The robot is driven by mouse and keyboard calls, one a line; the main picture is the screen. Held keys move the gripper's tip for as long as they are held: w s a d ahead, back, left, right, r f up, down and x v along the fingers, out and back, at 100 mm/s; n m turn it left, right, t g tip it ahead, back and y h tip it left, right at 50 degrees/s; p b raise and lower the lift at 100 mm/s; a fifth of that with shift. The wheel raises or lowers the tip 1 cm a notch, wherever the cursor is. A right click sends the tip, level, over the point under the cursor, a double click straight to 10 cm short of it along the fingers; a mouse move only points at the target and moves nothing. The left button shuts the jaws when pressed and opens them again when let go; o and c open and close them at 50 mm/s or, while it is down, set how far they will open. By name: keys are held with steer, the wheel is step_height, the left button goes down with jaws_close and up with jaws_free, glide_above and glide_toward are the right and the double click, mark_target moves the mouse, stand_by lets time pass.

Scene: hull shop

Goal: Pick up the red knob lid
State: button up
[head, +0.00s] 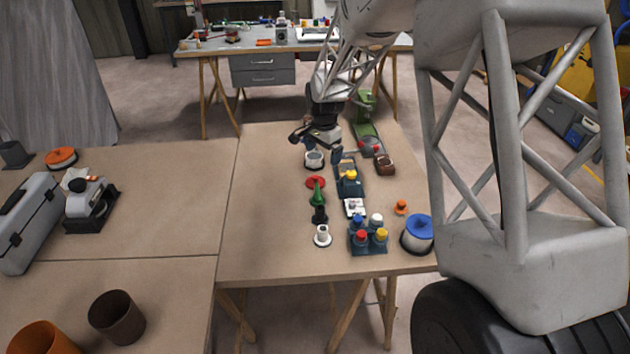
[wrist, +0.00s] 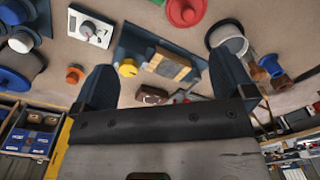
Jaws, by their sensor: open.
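The red knob lid (head: 316,182) lies flat on the wooden table, just in front of a grey-white pot (head: 314,161). In the wrist view the red lid (wrist: 186,12) shows its round knob at the top edge, beside the pot (wrist: 229,40). My gripper (head: 317,146) is above the table behind the lid, close over the pot in the picture. In the wrist view my gripper (wrist: 162,62) has its two dark fingers spread wide with nothing held between them. The lid lies beyond the fingertips, apart from them.
A green cone-shaped piece (head: 318,196) stands right in front of the lid. A dark blue tray with a yellow knob (head: 350,176) is to its right. A block with coloured knobs (head: 368,240) and a blue-topped tub (head: 418,233) stand near the front.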

steer(key=m, duration=0.1)
glide_above(316, 177)
step_height(316, 177, down, 7)
steer(key=shift+w+r, duration=0.1)
steer(key=shift+r, duration=0.1)
steer(key=shift+f, duration=1.3)
steer(key=shift+d+f, duration=0.1)
steer(key=shift+f, duration=2.5)
steer(key=c, duration=0.9)
steer(key=shift+w+r, duration=0.1)
steer(key=shift+r, duration=0.05)
